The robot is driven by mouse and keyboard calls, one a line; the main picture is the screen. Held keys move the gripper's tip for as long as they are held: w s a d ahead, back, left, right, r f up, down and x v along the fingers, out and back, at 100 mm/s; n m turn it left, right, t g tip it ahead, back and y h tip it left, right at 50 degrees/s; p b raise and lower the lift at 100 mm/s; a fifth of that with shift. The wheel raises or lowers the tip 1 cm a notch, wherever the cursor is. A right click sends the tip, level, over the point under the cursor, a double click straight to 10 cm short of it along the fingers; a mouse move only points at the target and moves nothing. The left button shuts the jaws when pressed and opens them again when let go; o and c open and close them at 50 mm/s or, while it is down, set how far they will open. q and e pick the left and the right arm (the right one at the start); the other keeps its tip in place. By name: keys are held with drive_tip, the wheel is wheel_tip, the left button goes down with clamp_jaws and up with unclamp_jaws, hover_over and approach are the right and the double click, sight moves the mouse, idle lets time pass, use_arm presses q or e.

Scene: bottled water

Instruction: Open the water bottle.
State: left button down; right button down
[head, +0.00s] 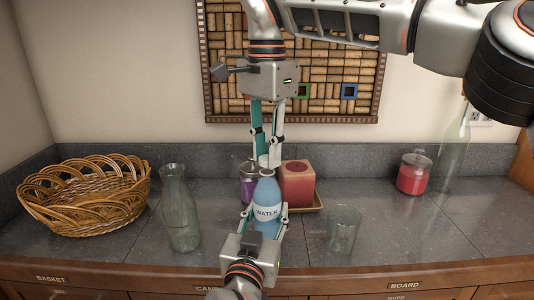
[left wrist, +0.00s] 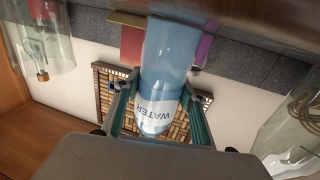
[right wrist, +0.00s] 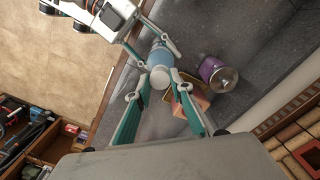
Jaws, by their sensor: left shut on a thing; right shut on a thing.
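The blue water bottle (head: 266,193) with a white "WATER" label stands upright at the counter's front middle. It also shows in the left wrist view (left wrist: 170,60). My left gripper (head: 265,209) comes from the front and is shut on the bottle's body, one finger on each side. My right gripper (head: 266,160) points down from above and is shut on the pale cap (right wrist: 161,77) at the bottle's top. In the right wrist view the cap lies between its fingertips. The finger contact on the cap is partly hidden in the head view.
A wicker basket (head: 85,200) and clear carafe (head: 179,210) stand left. A purple jar (head: 247,190) and red candle (head: 298,184) are close behind the bottle. A clear glass (head: 342,231), red jar (head: 413,176) and tall clear bottle (head: 454,155) stand right.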

drive_tip(key=shift+r, duration=0.4)
drive_tip(key=shift+r, duration=0.15)
